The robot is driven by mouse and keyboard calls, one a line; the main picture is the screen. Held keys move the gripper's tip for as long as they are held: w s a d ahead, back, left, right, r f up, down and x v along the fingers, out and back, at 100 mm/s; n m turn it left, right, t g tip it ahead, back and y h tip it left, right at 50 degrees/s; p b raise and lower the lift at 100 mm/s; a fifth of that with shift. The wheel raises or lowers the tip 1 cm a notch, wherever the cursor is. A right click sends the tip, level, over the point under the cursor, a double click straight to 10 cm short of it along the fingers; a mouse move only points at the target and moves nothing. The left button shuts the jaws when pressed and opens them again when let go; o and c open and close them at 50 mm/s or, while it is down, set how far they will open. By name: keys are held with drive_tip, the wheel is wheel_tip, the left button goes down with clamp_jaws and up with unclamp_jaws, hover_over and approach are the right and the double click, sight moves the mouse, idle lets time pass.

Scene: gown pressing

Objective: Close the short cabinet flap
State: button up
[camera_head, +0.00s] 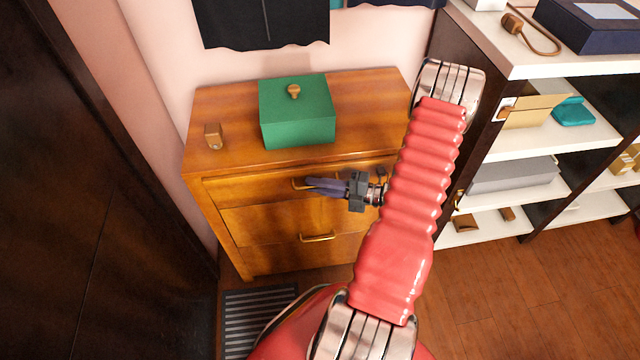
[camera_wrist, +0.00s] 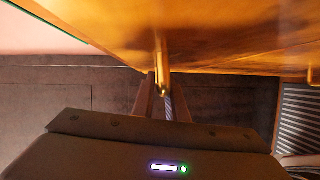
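The short cabinet (camera_head: 232,222) is orange-brown wood and stands against the pink wall. Its upper front panel (camera_head: 250,188) has a brass handle (camera_head: 298,184); this looks like the flap, and I cannot tell how far it stands open. A second panel below has its own brass handle (camera_head: 318,238). My gripper (camera_head: 308,186) reaches in from the right, its dark fingertips at the upper handle. In the wrist view the handle (camera_wrist: 163,72) stands between the fingertips (camera_wrist: 162,92). The fingers are slightly apart; whether they press on the handle is not clear.
A green box (camera_head: 297,118) with a knob and a small wooden block (camera_head: 213,136) sit on the cabinet top. White shelves (camera_head: 520,140) stand to the right. A dark door (camera_head: 100,200) is at left. A floor grille (camera_head: 258,310) lies in front of the cabinet.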

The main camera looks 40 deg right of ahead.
clamp_jaws()
drive_tip(key=shift+r, duration=0.1)
drive_tip(key=shift+w+d+r, duration=0.2)
drive_tip(key=shift+w+d, duration=0.15)
drive_tip(key=shift+w, duration=0.1)
drive_tip(key=shift+o, duration=2.2)
unclamp_jaws()
drive_tip(key=shift+s+f, duration=0.1)
drive_tip(key=v, duration=1.4)
